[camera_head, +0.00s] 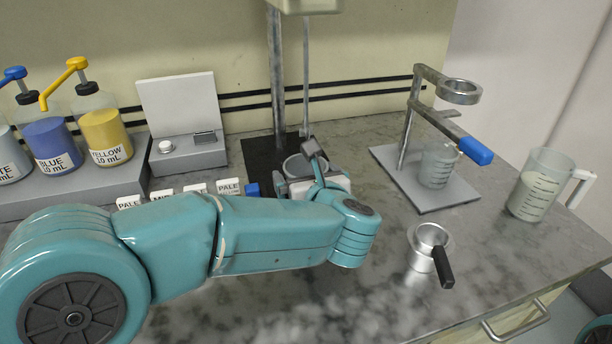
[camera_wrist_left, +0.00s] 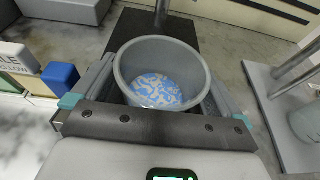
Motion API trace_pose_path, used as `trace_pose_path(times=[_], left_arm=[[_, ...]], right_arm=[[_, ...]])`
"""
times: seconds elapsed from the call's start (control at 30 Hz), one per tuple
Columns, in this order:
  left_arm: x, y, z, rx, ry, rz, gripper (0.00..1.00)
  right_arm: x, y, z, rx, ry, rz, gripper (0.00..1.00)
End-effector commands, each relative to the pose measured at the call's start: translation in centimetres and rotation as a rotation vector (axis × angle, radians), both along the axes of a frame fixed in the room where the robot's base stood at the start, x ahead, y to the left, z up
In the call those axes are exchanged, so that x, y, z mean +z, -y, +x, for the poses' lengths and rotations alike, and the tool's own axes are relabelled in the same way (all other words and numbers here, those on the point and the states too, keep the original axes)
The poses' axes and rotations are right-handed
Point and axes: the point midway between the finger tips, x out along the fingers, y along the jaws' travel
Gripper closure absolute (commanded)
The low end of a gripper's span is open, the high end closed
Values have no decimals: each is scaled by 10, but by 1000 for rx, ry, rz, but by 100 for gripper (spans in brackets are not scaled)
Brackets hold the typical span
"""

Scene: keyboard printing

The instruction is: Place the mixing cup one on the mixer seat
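The mixing cup is a grey open cup (camera_head: 297,166) with blue and white contents, which show inside it in the left wrist view (camera_wrist_left: 160,88). My left gripper (camera_head: 316,172) has its fingers on both sides of the cup and is shut on it, holding it upright. The mixer seat appears to be the black plate (camera_head: 258,152) at the foot of a metal column (camera_head: 277,80). The cup overlaps the plate's front part in the head view. Whether it touches the plate cannot be told. My right gripper is not in view.
A mixer head (camera_head: 305,5) hangs above. Pump bottles, including a yellow one (camera_head: 105,132), stand at left. Labelled blocks (camera_head: 229,187) sit beside my left arm. A metal stand (camera_head: 425,183) with a beaker, a jug (camera_head: 535,187) and a handled metal cup (camera_head: 423,250) are at right.

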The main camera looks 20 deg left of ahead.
Motion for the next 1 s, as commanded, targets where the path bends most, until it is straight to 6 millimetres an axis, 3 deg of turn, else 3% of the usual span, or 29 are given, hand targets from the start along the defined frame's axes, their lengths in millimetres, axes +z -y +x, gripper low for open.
trace_pose_path(times=[0.17,0.6,0.8,1.0], left_arm=[[6,4,-4,-3,2,-1,0],[33,54,-80,-4,3,-1,0],[38,63,-95,-2,2,-1,0],[39,63,-96,0,1,-1,0]], right_arm=[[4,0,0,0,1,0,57],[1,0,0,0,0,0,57],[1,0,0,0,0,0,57],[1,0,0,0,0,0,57]])
